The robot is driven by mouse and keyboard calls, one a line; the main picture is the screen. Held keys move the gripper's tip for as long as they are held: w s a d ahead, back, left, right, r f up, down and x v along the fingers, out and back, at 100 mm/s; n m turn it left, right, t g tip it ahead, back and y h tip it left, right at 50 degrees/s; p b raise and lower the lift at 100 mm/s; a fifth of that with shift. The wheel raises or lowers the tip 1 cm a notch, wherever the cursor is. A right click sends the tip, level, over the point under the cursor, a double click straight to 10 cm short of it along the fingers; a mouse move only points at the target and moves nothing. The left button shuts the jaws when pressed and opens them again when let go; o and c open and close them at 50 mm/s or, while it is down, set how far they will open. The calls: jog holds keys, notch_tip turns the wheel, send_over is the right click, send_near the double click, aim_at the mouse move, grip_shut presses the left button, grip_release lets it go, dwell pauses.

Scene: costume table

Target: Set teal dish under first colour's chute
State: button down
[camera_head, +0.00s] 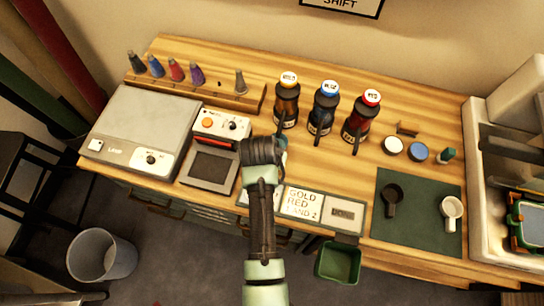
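My gripper (262,150) is over the table's front middle, seen from behind, so its fingertips are hidden. A small patch of teal (282,142) shows just beyond its right side. It may be the teal dish, mostly hidden, and I cannot tell whether it is held. Three dark bottles with chutes stand behind: one with a yellow-marked cap (287,100), one blue-capped (325,108), and one red-capped (362,116). The yellow one is closest to my gripper. A card (302,202) reads "GOLD RED 1 AND 2".
A grey flat machine (145,130) and a device with an orange button (215,150) stand left. A wooden rack (215,97) holds several coloured cones. Right are small jars (392,146), a green mat (418,225) with two cups, and a sink. A green bin (338,262) hangs in front.

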jog(key=shift+f, duration=0.3)
jog(key=c, duration=0.7)
grip_release()
jog(key=shift+r, duration=0.15)
notch_tip(320, 180, up, 4)
jog(key=p, duration=0.4)
jog(key=shift+r, duration=0.2)
jog(key=s+r+p, duration=0.1)
jog(key=s+p, duration=0.1)
jog(key=s+a+r+p, duration=0.1)
jog(key=p, duration=0.2)
jog(key=shift+s+a+r, duration=0.1)
jog(key=shift+s+r, duration=0.05)
jog(key=shift+s, duration=0.2)
jog(key=shift+s+a+r+p, duration=0.15)
jog(key=shift+s+a+p, duration=0.05)
jog(key=shift+s+p, duration=0.35)
jog(key=shift+s+a+r+p, duration=0.15)
jog(key=shift+s+p, duration=0.3)
jog(key=shift+p, duration=0.1)
